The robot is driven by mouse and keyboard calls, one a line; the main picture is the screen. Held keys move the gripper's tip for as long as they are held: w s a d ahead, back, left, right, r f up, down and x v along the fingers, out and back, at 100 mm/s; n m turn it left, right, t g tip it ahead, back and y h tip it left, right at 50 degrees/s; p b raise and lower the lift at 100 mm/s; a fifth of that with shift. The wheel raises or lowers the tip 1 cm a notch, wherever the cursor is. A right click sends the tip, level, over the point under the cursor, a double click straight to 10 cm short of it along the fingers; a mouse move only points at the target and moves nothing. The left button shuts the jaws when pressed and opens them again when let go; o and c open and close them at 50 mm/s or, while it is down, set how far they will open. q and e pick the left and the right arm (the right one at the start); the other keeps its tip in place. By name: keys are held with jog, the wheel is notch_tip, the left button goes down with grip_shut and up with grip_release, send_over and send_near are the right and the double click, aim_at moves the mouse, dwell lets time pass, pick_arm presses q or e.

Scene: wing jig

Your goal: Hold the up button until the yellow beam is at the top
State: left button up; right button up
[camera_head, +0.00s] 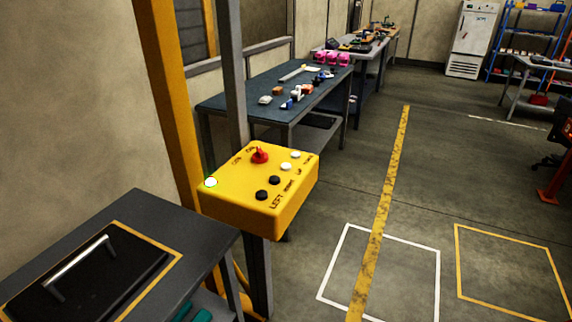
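A yellow control box (240,208) is mounted on a grey post in the middle of the head view. Its top has a red knob (260,155), two black buttons (268,187) and two white buttons (290,161). A lamp with a green rim (211,182) glows white at its left corner. The lettering near the black buttons starts with LEFT; the small print by the white buttons seems to include UP. A yellow upright (168,90) stands behind the box; I cannot tell whether it belongs to the yellow beam. Neither gripper is in view.
A dark table (200,250) with a handled black panel stands at the lower left. A blue-topped workbench (235,97) with tools is behind the box. The floor to the right is open, with a yellow line (383,205) and marked squares.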

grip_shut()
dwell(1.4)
